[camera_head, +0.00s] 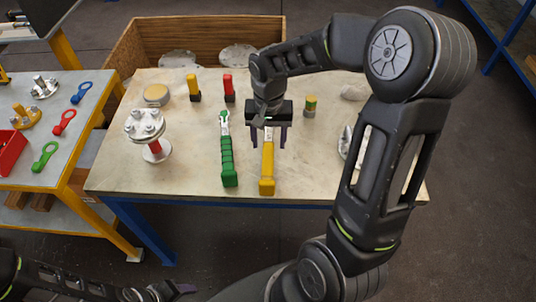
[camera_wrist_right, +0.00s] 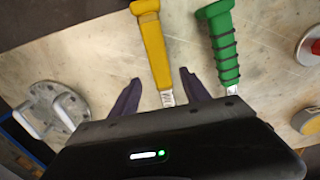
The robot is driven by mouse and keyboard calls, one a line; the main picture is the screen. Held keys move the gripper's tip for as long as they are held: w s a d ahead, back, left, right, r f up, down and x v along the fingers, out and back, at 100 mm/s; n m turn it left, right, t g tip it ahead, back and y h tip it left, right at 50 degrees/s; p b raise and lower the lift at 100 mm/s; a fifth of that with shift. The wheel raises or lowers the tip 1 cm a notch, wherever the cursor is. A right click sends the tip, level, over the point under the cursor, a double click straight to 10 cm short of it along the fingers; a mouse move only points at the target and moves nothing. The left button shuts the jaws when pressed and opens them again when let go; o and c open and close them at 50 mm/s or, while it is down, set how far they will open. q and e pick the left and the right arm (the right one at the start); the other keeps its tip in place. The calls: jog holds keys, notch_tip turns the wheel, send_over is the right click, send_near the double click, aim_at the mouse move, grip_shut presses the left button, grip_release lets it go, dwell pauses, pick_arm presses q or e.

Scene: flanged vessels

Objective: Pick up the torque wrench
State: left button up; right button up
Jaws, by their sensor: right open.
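A yellow-handled tool (camera_head: 267,172) lies on the pale table, its far end hidden under my right gripper. A green-handled wrench-like tool (camera_head: 228,160) lies to its left, with a metal shaft and a green tip. I cannot tell for sure which is the torque wrench. My right gripper (camera_head: 268,140) is open and empty above the yellow tool. In the right wrist view, the yellow tool (camera_wrist_right: 154,50) runs between the spread purple fingers (camera_wrist_right: 160,88), apart from both; the green tool (camera_wrist_right: 223,45) is outside them. My left gripper (camera_head: 180,290) shows only partly at the bottom edge.
A flanged vessel (camera_head: 146,125) stands at the table's left. Small yellow (camera_head: 193,86) and red (camera_head: 229,87) tools stand behind, with a green-and-yellow cylinder (camera_head: 310,104) to the right. A side table (camera_head: 20,178) holds coloured ring tools. A wooden crate (camera_head: 190,32) is behind.

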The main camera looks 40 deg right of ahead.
aim_at(268, 151)
notch_tip(268, 151, down, 5)
jog(key=shift+s+a+f+p, duration=0.1)
jog(key=shift+a+p, duration=0.05)
jog(key=shift+p, duration=0.45)
jog(key=shift+c, duration=0.5)
grip_shut()
